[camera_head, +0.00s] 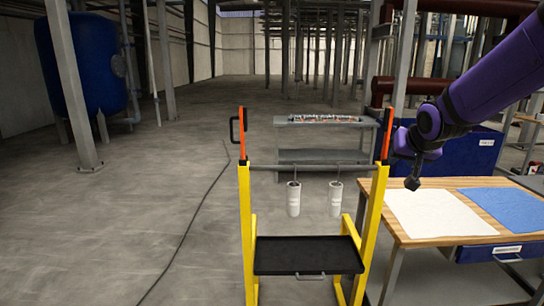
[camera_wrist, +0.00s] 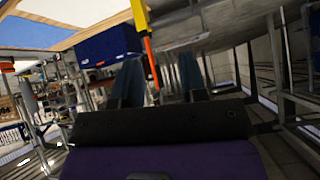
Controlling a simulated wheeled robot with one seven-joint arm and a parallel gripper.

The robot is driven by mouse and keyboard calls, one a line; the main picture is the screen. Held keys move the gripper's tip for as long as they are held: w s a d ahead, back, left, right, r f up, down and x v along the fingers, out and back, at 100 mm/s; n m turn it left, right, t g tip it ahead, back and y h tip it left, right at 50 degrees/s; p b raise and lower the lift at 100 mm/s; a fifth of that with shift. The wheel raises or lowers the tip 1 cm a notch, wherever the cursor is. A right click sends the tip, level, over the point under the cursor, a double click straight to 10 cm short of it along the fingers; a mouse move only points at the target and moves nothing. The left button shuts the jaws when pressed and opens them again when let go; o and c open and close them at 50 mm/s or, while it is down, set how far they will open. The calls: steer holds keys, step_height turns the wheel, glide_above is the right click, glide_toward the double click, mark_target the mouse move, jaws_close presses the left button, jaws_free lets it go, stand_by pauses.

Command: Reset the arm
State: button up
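My purple arm (camera_head: 490,80) reaches in from the upper right in the head view. My gripper (camera_head: 412,183) is at its end, small and dark, in front of the blue bin and near the far left corner of the wooden table. In the wrist view, the two dark fingers of my gripper (camera_wrist: 159,72) stand apart with nothing between them. The wrist view is tilted.
A yellow frame (camera_head: 247,225) with hanging white cylinders (camera_head: 293,199) and a black tray (camera_head: 308,255) stands in front. The wooden table (camera_head: 400,225) carries white (camera_head: 438,213) and blue sheets (camera_head: 512,208). A blue bin (camera_head: 465,150) stands behind it. The left floor is mostly clear.

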steer(key=s+a+r+n+g, duration=0.1)
steer(key=s+r+g, duration=0.1)
steer(key=s, duration=1.4)
steer(key=s+a+r+n+g, duration=0.1)
steer(key=s+g, duration=0.1)
steer(key=s, duration=1.4)
steer(key=shift+r+y, duration=0.3)
steer(key=shift+r, duration=0.1)
